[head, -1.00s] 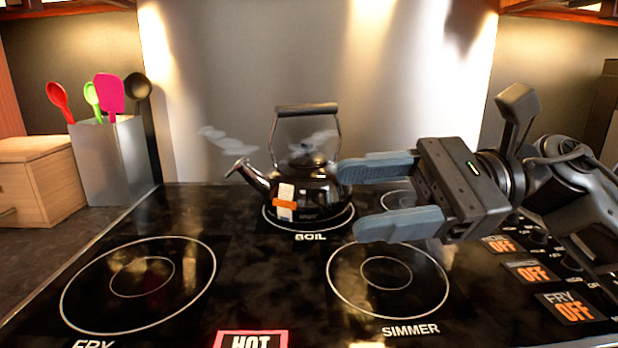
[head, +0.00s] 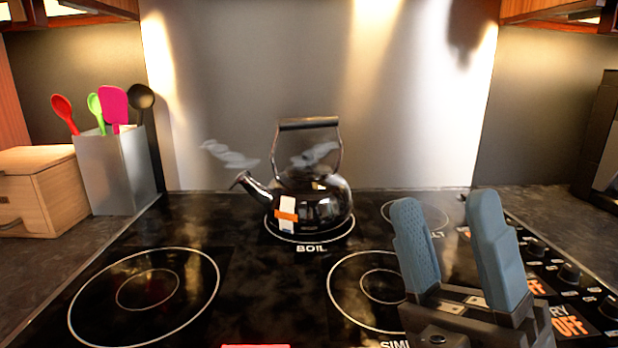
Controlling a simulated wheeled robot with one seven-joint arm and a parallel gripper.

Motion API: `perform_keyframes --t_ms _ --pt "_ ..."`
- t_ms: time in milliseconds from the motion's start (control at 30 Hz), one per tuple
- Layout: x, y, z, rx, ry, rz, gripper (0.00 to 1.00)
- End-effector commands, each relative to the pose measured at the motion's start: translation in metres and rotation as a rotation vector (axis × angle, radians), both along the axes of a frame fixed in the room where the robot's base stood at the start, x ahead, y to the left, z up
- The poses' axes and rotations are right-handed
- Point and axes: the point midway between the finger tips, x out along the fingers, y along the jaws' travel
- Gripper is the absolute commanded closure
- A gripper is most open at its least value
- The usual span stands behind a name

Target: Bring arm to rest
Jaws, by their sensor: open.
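My gripper (head: 447,210) is in the lower right of the head view, over the right front part of the stovetop (head: 245,270). Its two blue-grey fingers point up in the picture, apart, with nothing between them. It partly hides the ring marked SIMMER and some of the control panel. My arm behind the gripper is below the picture's edge.
A black kettle (head: 308,203) stands on the BOIL ring at the back, with steam around it. A utensil holder (head: 115,170) and a wooden box (head: 45,190) stand at the left. Control knobs (head: 569,273) line the right side. The left front ring is bare.

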Motion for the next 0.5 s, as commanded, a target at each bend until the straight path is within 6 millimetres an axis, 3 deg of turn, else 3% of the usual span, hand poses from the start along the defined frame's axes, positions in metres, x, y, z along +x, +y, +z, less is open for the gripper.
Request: perform_keyframes --t_ms 267,500 --pt "-0.030 -0.026 -0.068 0.319 0.391 0.141 0.44" --pt "-0.077 -0.046 -0.133 0.573 0.713 0.235 0.44"
